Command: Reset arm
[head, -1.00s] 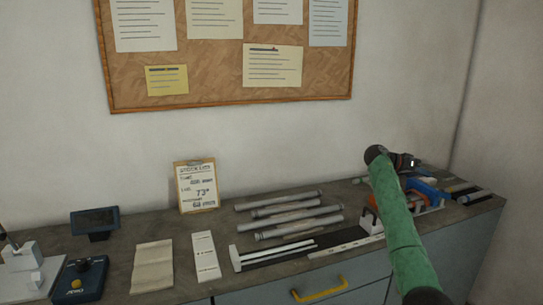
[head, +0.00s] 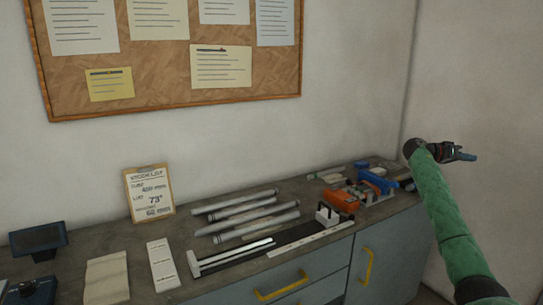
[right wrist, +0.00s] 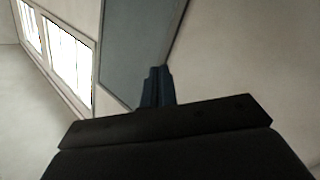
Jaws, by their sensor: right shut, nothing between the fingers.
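My right arm reaches in from the lower right of the head view in a green sleeve. Its gripper (head: 462,154) is raised beside the right end of the counter, over open floor and clear of everything on the counter. The right gripper's dark fingers (right wrist: 156,88) are together and empty in the right wrist view, with only walls, a grey panel and a bright window beyond them. My left gripper is not in view.
The counter (head: 330,258) holds several grey tubes (head: 245,215), a black fixture with a white ruler (head: 310,240), an orange-and-blue tool (head: 342,199), a clipboard (head: 149,191), a cloth (head: 107,279) and a dark screen (head: 38,240). Yellow-handled drawers are below.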

